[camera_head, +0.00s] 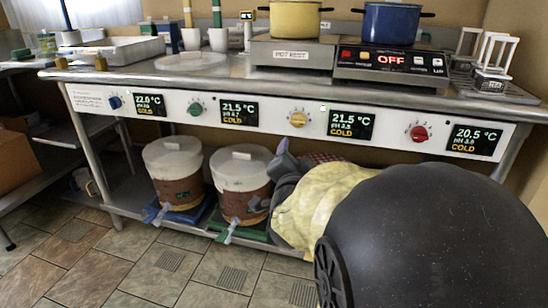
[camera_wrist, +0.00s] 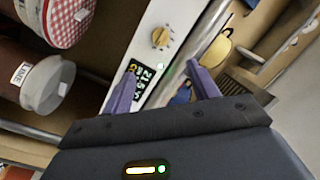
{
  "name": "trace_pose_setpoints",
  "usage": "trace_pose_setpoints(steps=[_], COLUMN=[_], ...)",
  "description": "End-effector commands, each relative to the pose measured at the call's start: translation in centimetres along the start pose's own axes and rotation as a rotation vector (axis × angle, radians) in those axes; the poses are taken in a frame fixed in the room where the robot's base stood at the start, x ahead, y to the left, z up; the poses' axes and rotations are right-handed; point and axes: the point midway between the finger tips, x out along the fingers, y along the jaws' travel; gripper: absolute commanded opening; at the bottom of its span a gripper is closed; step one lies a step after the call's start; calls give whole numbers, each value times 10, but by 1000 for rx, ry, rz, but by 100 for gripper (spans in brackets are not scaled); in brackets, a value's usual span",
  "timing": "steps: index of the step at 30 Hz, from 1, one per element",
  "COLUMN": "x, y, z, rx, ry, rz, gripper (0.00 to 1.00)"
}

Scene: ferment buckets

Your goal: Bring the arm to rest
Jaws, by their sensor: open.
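My gripper (camera_wrist: 163,88) is open, its two purple fingers apart with nothing between them. In the wrist view it points at the control panel (camera_wrist: 160,20) with the yellow knob (camera_wrist: 161,37). In the head view the gripper (camera_head: 281,163) is small and partly hidden, beside the second bucket and below the panel (camera_head: 270,112). My arm, with a yellow cloth-like cover, fills the lower right of the head view.
Two lidded buckets (camera_head: 180,187) (camera_head: 243,200) with taps stand on the low shelf. A red-checked cover (camera_head: 322,157) is mostly hidden behind my arm. The counter (camera_head: 225,82) above bears a yellow pot (camera_head: 295,20) and a blue pot (camera_head: 390,25). Tiled floor (camera_head: 150,265) in front is clear.

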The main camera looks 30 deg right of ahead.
Motion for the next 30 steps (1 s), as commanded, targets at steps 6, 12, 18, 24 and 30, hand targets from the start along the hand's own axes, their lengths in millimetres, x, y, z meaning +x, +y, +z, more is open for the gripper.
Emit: trace_pose_setpoints(steps=[6, 12, 18, 24, 30], x=[0, 0, -2, -30, -87], y=[0, -1, -16, -38, -44], z=[0, 0, 27, 93, 143], rx=[0, -2, -84, -324, -620], ry=[0, -3, -154, -531, -921], rz=[0, 0, 15, 31, 14], gripper=[60, 60, 60, 60, 60])
